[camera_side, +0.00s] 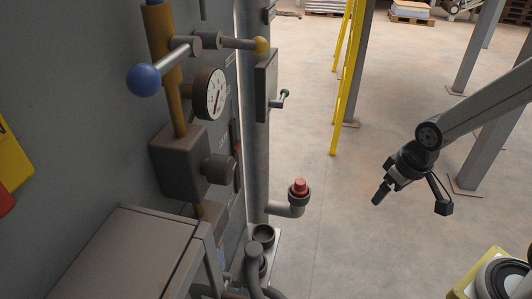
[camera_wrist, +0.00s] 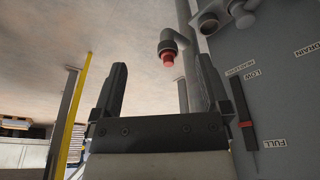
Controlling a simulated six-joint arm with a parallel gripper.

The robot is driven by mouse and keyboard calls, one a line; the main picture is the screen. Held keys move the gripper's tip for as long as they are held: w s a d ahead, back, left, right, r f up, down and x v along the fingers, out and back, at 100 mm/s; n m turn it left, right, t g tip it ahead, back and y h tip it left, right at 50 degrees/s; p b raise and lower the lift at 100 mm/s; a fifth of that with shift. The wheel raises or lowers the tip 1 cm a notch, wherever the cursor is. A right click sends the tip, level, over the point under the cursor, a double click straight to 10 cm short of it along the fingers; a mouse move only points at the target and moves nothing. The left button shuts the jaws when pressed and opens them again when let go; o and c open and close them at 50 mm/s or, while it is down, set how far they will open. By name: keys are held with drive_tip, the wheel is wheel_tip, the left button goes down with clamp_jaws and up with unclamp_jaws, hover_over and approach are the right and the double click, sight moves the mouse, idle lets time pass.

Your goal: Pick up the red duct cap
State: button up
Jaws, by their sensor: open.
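The red duct cap (camera_side: 299,187) sits on the upturned end of a grey elbow duct (camera_side: 287,209) that sticks out from the machine in the side view. In the wrist view the red cap (camera_wrist: 168,58) shows at the end of the duct (camera_wrist: 172,42), beyond the space between my fingers. My gripper (camera_side: 379,194) is to the right of the cap in the side view, clearly apart from it. In the wrist view my gripper (camera_wrist: 160,88) has its two dark fingers spread wide, with nothing between them.
The grey machine wall with a gauge (camera_side: 210,94), a blue-knobbed lever (camera_side: 144,80) and a small-handled box (camera_side: 266,86) stands left of the duct. A dark socket (camera_side: 263,235) lies below it. Yellow rails (camera_side: 347,75) stand behind. The floor between cap and gripper is clear.

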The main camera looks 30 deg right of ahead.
drive_tip(key=m+t+y, duration=0.5)
drive_tip(key=m+y, duration=0.6)
drive_tip(key=m, duration=1.4)
approach(294, 186)
drive_tip(key=a, duration=0.2)
drive_tip(key=shift+x, duration=3.85)
drive_tip(key=shift+w+r, duration=0.1)
drive_tip(key=shift+d, duration=0.1)
clamp_jaws()
